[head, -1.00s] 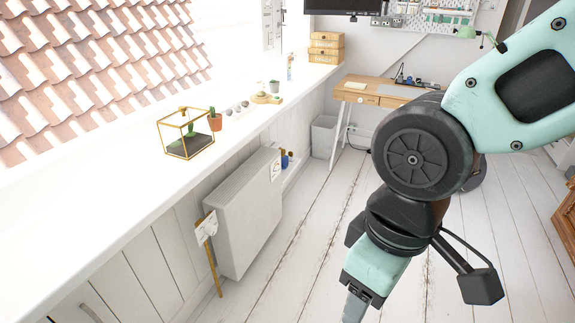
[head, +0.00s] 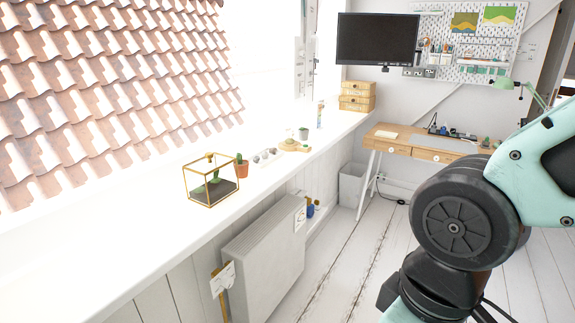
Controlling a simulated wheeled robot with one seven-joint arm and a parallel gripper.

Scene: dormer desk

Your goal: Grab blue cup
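A small blue object (head: 310,210) shows low down just past the far end of the radiator, by a low ledge. It is too small for me to tell whether it is a cup. I see no other blue cup. My arm comes in from the right side, and its lower end runs out of the bottom edge. My gripper's fingers are outside the picture, so whether they are open or shut does not show.
The white radiator (head: 262,262) stands under the long white sill (head: 130,262). The sill holds a glass terrarium (head: 212,183), a potted cactus (head: 241,168) and wooden boxes (head: 357,96). A wooden desk (head: 405,146) and a white bin (head: 351,187) stand beyond open floor.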

